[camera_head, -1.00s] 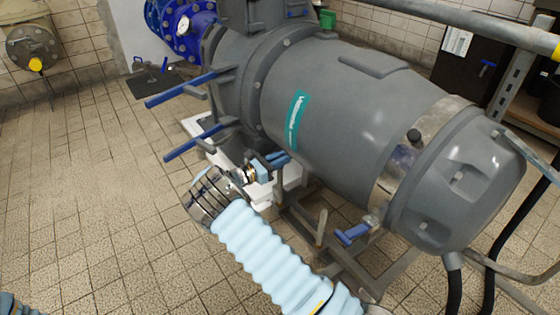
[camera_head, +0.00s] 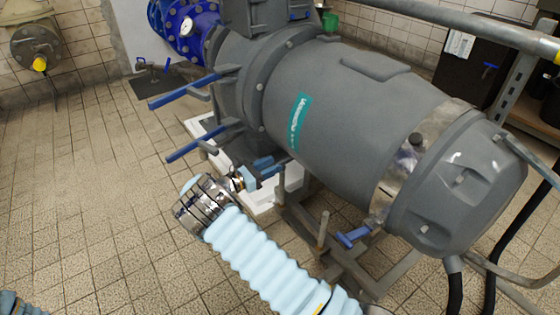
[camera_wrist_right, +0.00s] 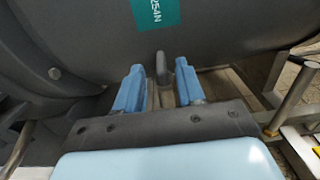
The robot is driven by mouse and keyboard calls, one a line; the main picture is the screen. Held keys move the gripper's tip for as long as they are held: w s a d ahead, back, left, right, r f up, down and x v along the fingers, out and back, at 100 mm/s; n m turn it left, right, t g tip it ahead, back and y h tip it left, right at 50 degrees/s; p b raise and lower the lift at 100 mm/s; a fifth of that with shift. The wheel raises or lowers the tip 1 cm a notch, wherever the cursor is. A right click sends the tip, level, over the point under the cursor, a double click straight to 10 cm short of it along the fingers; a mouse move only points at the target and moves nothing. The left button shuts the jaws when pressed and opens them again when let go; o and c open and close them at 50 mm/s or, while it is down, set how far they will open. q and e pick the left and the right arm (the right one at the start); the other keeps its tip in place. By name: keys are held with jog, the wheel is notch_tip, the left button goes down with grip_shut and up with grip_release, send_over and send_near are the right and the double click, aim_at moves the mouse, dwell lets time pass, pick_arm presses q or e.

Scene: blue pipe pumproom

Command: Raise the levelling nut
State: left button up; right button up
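My right gripper (camera_head: 270,169) is low beside the grey pump housing (camera_head: 350,110). In the right wrist view its two light blue fingers (camera_wrist_right: 159,84) are apart. A short grey rounded rod (camera_wrist_right: 163,68) shows in the gap between them, against the housing; I cannot tell whether the fingers touch it. No levelling nut can be clearly made out; the area in front of the fingers is partly hidden by the gripper's dark body. My left gripper is not in view; only a bit of blue shows at the bottom left corner of the head view.
Blue-ended bars (camera_head: 185,90) stick out left of the pump. A white plinth (camera_head: 262,205) lies under it. The tiled floor at left is clear.

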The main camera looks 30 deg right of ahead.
jog(key=a, duration=0.9)
jog(key=shift+s+p, duration=0.3)
jog(key=shift+p, duration=0.05)
